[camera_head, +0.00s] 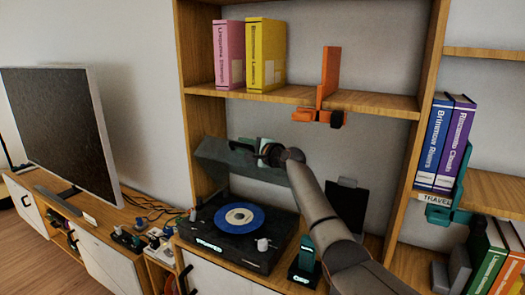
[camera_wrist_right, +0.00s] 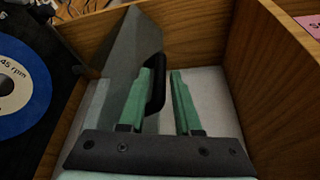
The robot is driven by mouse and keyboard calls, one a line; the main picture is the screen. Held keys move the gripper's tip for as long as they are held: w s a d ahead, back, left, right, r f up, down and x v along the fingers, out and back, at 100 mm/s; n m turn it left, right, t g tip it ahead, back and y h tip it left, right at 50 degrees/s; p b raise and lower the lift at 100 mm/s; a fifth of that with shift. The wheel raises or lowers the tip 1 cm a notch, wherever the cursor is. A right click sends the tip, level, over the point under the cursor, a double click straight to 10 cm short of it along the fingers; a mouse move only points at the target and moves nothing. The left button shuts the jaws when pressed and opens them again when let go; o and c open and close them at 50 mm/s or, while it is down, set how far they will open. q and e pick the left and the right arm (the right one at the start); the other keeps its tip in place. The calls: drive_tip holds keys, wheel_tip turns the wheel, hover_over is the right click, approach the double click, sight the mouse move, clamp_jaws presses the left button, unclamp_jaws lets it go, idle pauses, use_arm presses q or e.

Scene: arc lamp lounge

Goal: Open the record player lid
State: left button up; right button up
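The record player (camera_head: 270,246) sits on the low cabinet with a blue-labelled record (camera_head: 240,216) on its platter. Its smoky, see-through lid (camera_head: 222,155) stands raised above the back of the deck; it also shows in the right wrist view (camera_wrist_right: 125,55). My right gripper (camera_head: 266,150) is at the lid's upper part, partly hidden by its own wrist. In the right wrist view its two green fingers (camera_wrist_right: 168,78) are apart, with the lid's black handle (camera_wrist_right: 157,90) between them, close against the left finger. A gap shows beside the right finger. My left gripper is not in view.
A shelf (camera_head: 360,101) above holds pink and yellow books (camera_head: 265,55) and an orange object (camera_head: 325,90). A television (camera_head: 62,130) stands at left. A teal and black object (camera_head: 305,262) stands right of the player; a dark panel (camera_head: 346,204) leans behind.

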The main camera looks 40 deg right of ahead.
drive_tip(key=s+r, duration=0.1)
drive_tip(key=s, duration=0.9)
drive_tip(key=shift+r+b, duration=0.2)
drive_tip(key=shift+b, duration=0.1)
drive_tip(key=s+a+f+n+g, duration=0.1)
drive_tip(key=s+a+f+n, duration=0.25)
drive_tip(key=f, duration=0.55)
drive_tip(key=s+a+f+n+g, duration=0.25)
drive_tip(key=a+f, duration=0.25)
drive_tip(key=f, duration=0.5)
drive_tip(key=s+a+f+n+g, duration=0.15)
drive_tip(key=a+f+n, duration=0.3)
drive_tip(key=f, duration=0.45)
drive_tip(key=s+a+f+n, duration=0.4)
drive_tip(key=s+a+f, duration=0.1)
drive_tip(key=s, duration=0.4)
drive_tip(key=s+a+f+n+g+y+p, duration=0.1)
drive_tip(key=s+a+f+n, duration=0.3)
drive_tip(key=s+a, duration=0.4)
drive_tip(key=s+a+f+n+g+y, duration=0.1)
drive_tip(key=s+a+f+n, duration=0.3)
drive_tip(key=s, duration=0.6)
wheel_tip(320, 180, down, 2)
drive_tip(key=shift+a+f+n+p, duration=0.15)
drive_tip(key=shift+a+n+p, duration=0.2)
drive_tip(key=shift+a, duration=0.8)
